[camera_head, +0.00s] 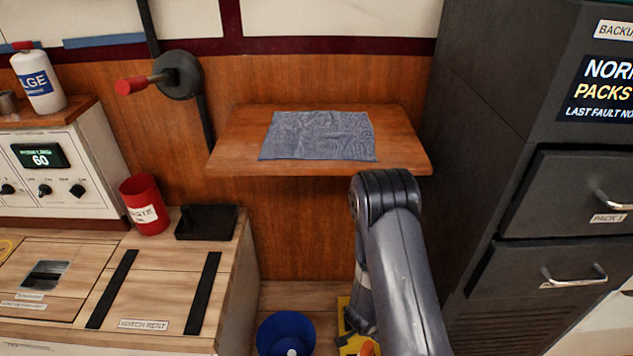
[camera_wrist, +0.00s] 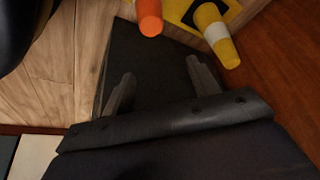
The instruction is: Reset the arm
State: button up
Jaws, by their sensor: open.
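My arm (camera_head: 395,260) rises at the lower middle of the head view. Its upper joint is just in front of the wooden shelf's front edge, and the arm bends down from there. The head view does not clearly show my gripper. In the wrist view my gripper (camera_wrist: 160,83) is open, with two grey fingers apart. A dark flat surface (camera_wrist: 155,62) lies behind and between the fingers; I cannot tell what it is. I see nothing held. An orange cylinder (camera_wrist: 150,17) and a yellow and white one (camera_wrist: 216,35) are beyond the fingertips.
The wooden shelf (camera_head: 405,148) bears a grey-blue cloth (camera_head: 318,136). A dark cabinet (camera_head: 480,150) with drawers stands close on the right. A bench (camera_head: 160,290) with a red cup (camera_head: 145,205) is on the left. A blue bucket (camera_head: 286,335) stands on the floor. A red-handled lever (camera_head: 150,82) is on the wall.

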notch_tip(320, 180, up, 34)
jog(key=n+t+y+p, duration=0.1)
jog(key=n+p, duration=0.8)
jog(key=p, duration=2)
jog(key=shift+w+a+y, duration=0.35)
jog(key=shift+y, duration=0.75)
